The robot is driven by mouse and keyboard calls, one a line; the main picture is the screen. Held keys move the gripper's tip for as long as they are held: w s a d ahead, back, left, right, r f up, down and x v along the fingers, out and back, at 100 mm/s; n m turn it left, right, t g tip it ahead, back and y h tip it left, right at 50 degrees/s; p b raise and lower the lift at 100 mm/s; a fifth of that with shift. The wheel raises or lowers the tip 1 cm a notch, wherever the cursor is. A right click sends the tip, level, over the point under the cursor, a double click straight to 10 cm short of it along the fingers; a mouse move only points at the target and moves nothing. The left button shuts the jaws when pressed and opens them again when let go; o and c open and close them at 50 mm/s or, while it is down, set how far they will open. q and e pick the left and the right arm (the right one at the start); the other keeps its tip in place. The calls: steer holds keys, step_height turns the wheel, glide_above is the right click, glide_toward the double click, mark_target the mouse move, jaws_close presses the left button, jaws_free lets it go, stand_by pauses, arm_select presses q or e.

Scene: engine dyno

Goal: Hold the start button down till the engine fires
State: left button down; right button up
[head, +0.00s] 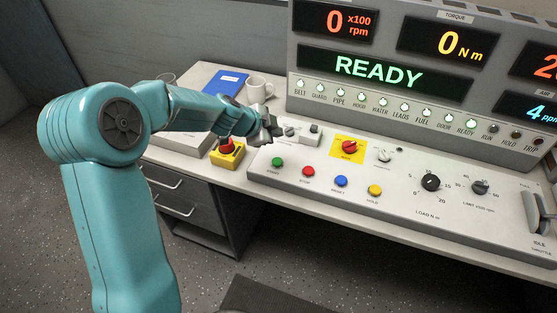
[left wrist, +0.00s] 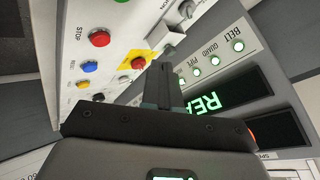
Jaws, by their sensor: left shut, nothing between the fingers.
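The green start button (head: 277,162) stands at the left end of the front row on the sloped console (head: 320,190). In the left wrist view, only a green edge shows at the top of the picture. My left gripper (head: 272,130) is shut and empty. It is over the back left part of the console, behind the green button and apart from it. Its closed fingers also show in the left wrist view (left wrist: 167,72). The display (head: 378,68) reads READY in green, and the rpm readout (head: 335,20) shows 0. My right gripper is out of view.
A red stop button (head: 308,171), a blue button (head: 341,180) and a yellow button (head: 375,190) follow in the row. A red knob on a yellow plate (head: 348,147) is behind them. A yellow box with a red button (head: 227,153) and a mug (head: 260,88) stand left.

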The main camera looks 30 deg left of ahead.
arm_select(q)
steer(key=b, duration=0.7)
glide_above(275, 163)
step_height(275, 163, down, 8)
steer(key=shift+f, duration=0.1)
steer(key=shift+f+b, duration=0.3)
steer(key=shift+b, duration=0.15)
stand_by(1.2)
steer(key=shift+f+b, duration=0.4)
steer(key=shift+b, duration=0.25)
steer(key=shift+f+b, duration=0.45)
steer(key=shift+b, duration=0.2)
stand_by(0.4)
stand_by(2.5)
steer(key=shift+r+p, duration=0.55)
steer(key=shift+r, duration=0.35)
